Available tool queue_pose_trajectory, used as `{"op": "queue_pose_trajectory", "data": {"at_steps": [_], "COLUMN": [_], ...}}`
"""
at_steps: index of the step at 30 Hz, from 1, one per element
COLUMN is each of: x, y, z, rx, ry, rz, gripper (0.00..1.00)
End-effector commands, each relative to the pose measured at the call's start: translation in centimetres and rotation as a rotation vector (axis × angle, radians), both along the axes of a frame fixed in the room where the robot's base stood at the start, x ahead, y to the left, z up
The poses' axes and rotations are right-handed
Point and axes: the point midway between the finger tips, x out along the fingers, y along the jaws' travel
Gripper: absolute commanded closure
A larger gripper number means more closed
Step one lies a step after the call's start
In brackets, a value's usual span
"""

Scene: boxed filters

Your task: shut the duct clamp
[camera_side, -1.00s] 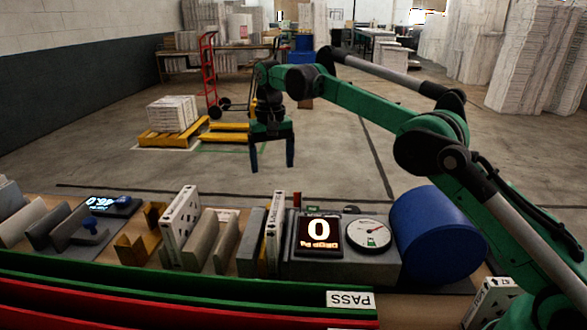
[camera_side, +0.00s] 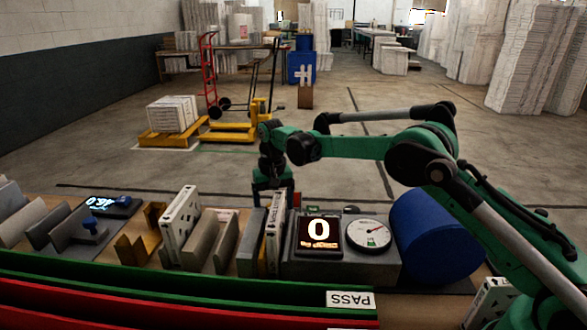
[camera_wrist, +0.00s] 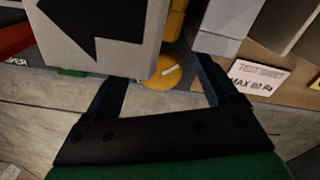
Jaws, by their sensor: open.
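My gripper (camera_side: 273,188) hangs behind the duct (camera_side: 305,268), pointing down, its fingertips hidden by the white filter (camera_side: 276,232) and the grey wall beside it. In the wrist view my gripper (camera_wrist: 162,76) is open and empty, with fingers wide apart. A yellow round knob (camera_wrist: 166,73) with a pale stripe shows between the fingers; it looks like part of the duct clamp, but I cannot tell its position. The filter with a black arrow (camera_wrist: 142,42) stands beside the knob, close to the left finger. I see no clear contact.
More filters (camera_side: 181,225) stand left. A test sheet (camera_wrist: 257,77) lies right of the fingers. Green and red rails run in front.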

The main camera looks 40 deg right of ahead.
Motion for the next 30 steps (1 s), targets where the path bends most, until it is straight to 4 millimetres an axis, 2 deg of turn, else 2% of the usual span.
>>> {"op": "queue_pose_trajectory", "data": {"at_steps": [1, 9, 10, 20, 30], "x": [0.00, 0.00, 0.00, 0.01, 0.03], "y": [0.00, 0.00, 0.00, -0.01, -0.02], "z": [0.01, 0.04, 0.04, 0.06, 0.07], "rx": [0.000, 0.000, 0.000, 0.000, 0.000], "ry": [0.000, 0.000, 0.000, 0.000, 0.000], "rz": [0.000, 0.000, 0.000, -0.053, -0.293], "gripper": [0.19, 0.96, 1.00, 1.00, 1.00]}}
